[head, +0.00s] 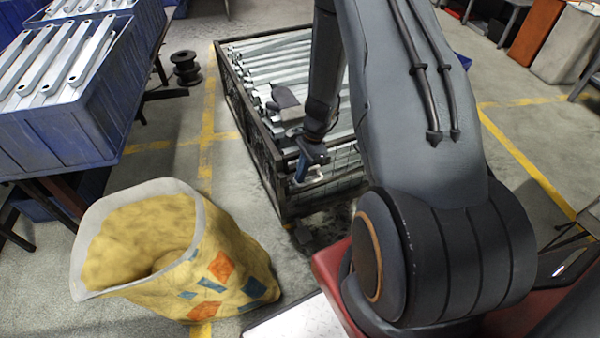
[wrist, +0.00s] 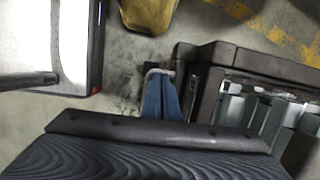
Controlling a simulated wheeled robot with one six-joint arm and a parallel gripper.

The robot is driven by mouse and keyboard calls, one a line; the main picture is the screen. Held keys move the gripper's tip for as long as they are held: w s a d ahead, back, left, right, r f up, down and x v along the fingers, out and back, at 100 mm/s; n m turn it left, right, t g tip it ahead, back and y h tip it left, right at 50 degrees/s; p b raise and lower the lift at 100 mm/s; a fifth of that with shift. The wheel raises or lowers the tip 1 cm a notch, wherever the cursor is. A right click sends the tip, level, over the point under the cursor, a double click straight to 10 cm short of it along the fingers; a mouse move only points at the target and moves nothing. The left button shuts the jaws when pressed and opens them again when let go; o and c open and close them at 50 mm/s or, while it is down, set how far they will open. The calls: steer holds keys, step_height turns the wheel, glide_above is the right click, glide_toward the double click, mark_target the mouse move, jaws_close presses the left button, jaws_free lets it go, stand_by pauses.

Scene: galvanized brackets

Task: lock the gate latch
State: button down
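The dark metal cage (head: 267,148) stands in the middle of the head view, and its near corner and top rail (wrist: 235,52) show in the wrist view. My gripper (head: 308,168), with blue fingers, is at the cage's near end, by the top rail. In the wrist view the blue fingers (wrist: 161,98) are close beside the cage's corner, with a small pale piece at their tips. I cannot tell whether that piece is the latch or part of my gripper. The latch is not clearly visible, and finger spacing and contact are unclear.
Long galvanized brackets (head: 262,60) fill the cage. A yellow sack (head: 215,265) stands at front left. Blue bins of brackets (head: 75,130) rest on a table at left. Floor between sack and cage is mostly clear.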

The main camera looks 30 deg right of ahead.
steer(key=shift+d, duration=0.15)
steer(key=d+p+v, duration=0.2)
steer(key=v, duration=1.1)
steer(key=shift+d+f, duration=0.35)
steer(key=shift+f, duration=0.05)
steer(key=s+a+r+n+h+p, duration=0.1)
steer(key=s+a+r+n, duration=0.4)
steer(key=r, duration=0.3)
steer(key=s+a+r+n+h+p, duration=0.1)
steer(key=s+a+r+n+p, duration=0.1)
steer(key=s+a+r+n, duration=0.4)
steer(key=s+a+r+n+p, duration=0.2)
steer(key=s+a+r+n, duration=0.3)
steer(key=r, duration=0.5)
steer(key=s+n, duration=0.2)
steer(key=s, duration=0.1)
steer(key=shift+a+r+h, duration=0.4)
